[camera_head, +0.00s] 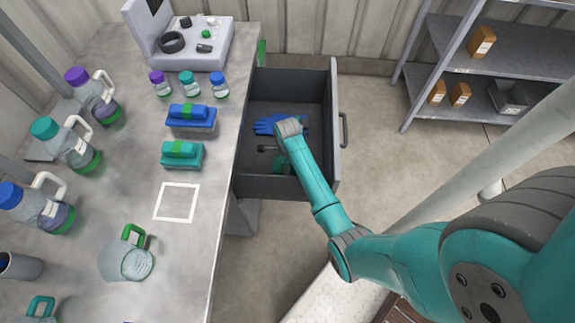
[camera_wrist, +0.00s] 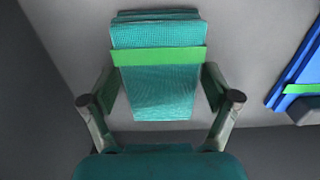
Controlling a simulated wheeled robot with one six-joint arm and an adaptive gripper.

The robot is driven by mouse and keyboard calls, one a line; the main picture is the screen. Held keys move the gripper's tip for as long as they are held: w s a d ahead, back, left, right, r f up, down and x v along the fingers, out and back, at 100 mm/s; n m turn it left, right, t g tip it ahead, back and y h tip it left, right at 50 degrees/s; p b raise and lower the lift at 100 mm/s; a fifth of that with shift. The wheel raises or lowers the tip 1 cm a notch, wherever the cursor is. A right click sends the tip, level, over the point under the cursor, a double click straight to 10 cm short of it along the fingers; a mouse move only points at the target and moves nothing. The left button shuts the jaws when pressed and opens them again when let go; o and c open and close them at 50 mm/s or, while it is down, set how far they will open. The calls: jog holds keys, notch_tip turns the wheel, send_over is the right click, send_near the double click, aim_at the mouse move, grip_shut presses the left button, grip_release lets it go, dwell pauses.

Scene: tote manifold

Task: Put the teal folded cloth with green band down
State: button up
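My gripper (camera_wrist: 160,82) points down into the open drawer (camera_head: 334,90). In the wrist view, its fingers close on both sides of the teal folded cloth with green band (camera_wrist: 156,87), near the band. The cloth lies over a plain grey surface; I cannot tell whether it touches that surface. In the head view, my wrist and arm largely hide the gripper, and a small teal patch shows below them in the drawer.
A blue item (camera_head: 264,126) lies in the drawer; a blue thing with green band (camera_wrist: 300,70) is right of the cloth. On the workbench are a blue stack (camera_head: 188,112), several bottles, a jug (camera_head: 125,262) and an empty white square outline (camera_head: 177,202). Shelves (camera_head: 490,60) stand right.

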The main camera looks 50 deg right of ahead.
dwell(0.3)
notch_tip(320, 180, up, 12)
jog(key=shift+r, duration=0.15)
dwell(0.4)
dwell(0.5)
